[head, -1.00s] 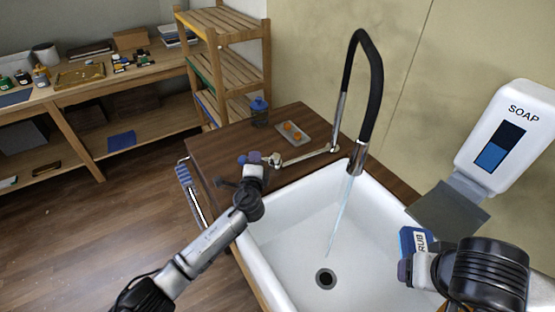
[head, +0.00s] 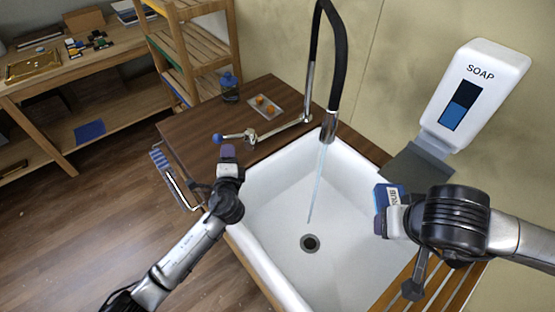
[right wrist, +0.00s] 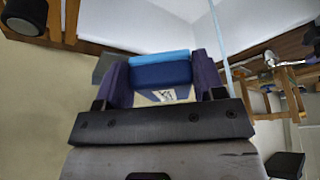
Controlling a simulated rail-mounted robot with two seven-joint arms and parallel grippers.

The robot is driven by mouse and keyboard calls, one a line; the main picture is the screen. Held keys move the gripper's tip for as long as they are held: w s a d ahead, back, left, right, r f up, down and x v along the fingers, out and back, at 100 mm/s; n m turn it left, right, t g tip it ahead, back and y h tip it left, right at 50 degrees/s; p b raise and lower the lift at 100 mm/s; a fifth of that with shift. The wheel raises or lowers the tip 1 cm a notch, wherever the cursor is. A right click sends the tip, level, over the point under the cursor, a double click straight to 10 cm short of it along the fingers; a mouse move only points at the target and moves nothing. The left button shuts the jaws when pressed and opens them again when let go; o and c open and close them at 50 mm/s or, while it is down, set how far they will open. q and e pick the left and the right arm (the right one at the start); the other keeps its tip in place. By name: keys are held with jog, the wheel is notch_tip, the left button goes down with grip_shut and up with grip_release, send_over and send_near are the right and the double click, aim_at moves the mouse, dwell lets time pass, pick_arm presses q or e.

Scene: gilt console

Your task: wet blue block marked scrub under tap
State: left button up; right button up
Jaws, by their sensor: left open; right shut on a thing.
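The blue block (head: 389,196), with a white label and partly readable lettering, is held in my right gripper (head: 388,222) above the right side of the white sink (head: 270,215). In the right wrist view the block (right wrist: 161,70) sits between the purple fingers (right wrist: 160,80). The tap (head: 329,122) has a black hose and silver spout, and a thin water stream (head: 318,185) runs down into the sink. In the head view the block is right of the stream, apart from it. My left gripper (head: 228,154) is open just below the blue-knobbed tap lever (head: 238,137).
A soap dispenser (head: 473,95) hangs on the right wall. A small dish with orange items (head: 265,106) and a blue-topped bottle (head: 230,88) stand on the wooden counter (head: 190,130). A slatted wooden board (head: 440,285) lies at the sink's lower right.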

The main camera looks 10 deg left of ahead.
pick_arm(q)
jog(key=shift+v, duration=2.25)
pick_arm(e)
jog(key=shift+r, duration=0.3)
pick_arm(q)
jog(key=shift+r, duration=0.1)
